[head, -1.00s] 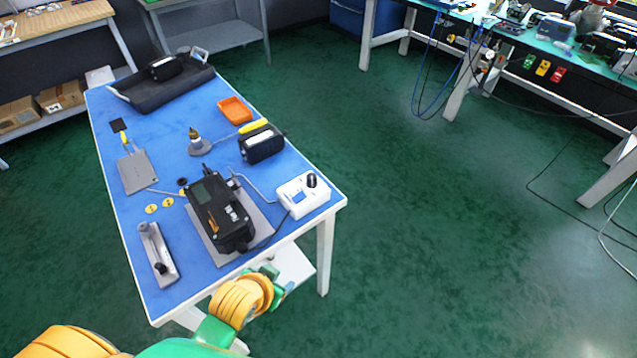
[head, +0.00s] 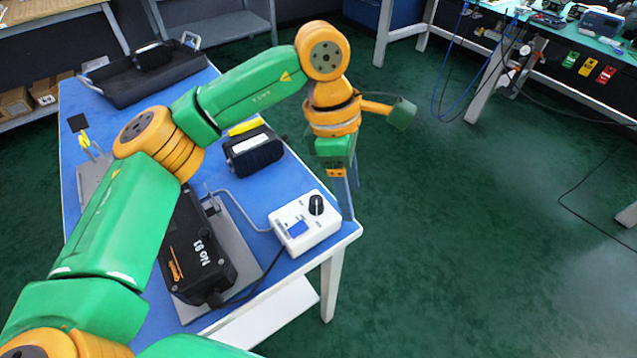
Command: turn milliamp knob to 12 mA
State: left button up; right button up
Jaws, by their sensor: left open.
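The milliamp source is a white box (head: 304,224) near the table's right front corner. Its black knob (head: 316,205) stands on top, with a small blue screen beside it. The knob's setting is too small to read. My left arm reaches across the table from the lower left. My left gripper (head: 346,192) points down just right of the knob, at the table's right edge. It is open and empty, its grey fingers apart from the knob in the picture. The black positioner (head: 196,252) lies on a grey plate, partly hidden by my arm. My right gripper is not in view.
A black boxed device (head: 254,152) stands behind the white box. A dark tray (head: 148,84) is at the table's far end. A cable runs from the positioner towards the white box. My arm hides much of the table's middle. Green floor lies open to the right.

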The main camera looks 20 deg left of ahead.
aim_at(316, 199)
pick_arm(q)
jog(key=a+y, duration=0.1)
jog(key=a, duration=0.1)
jog(key=w+a+y, duration=0.1)
jog(key=a, duration=0.1)
jog(key=a+r, duration=0.1)
jog(key=a, duration=0.1)
jog(key=shift+w+n+t+y, duration=0.3)
jog(key=shift+w+t+y, duration=0.05)
jog(key=shift+t+y, duration=0.05)
jog(key=f, duration=0.5)
jog(key=shift+s+d+f, duration=0.1)
jog(key=shift+s+f, duration=0.15)
jog(key=shift+s, duration=0.1)
jog(key=shift+f, duration=0.4)
grip_shut()
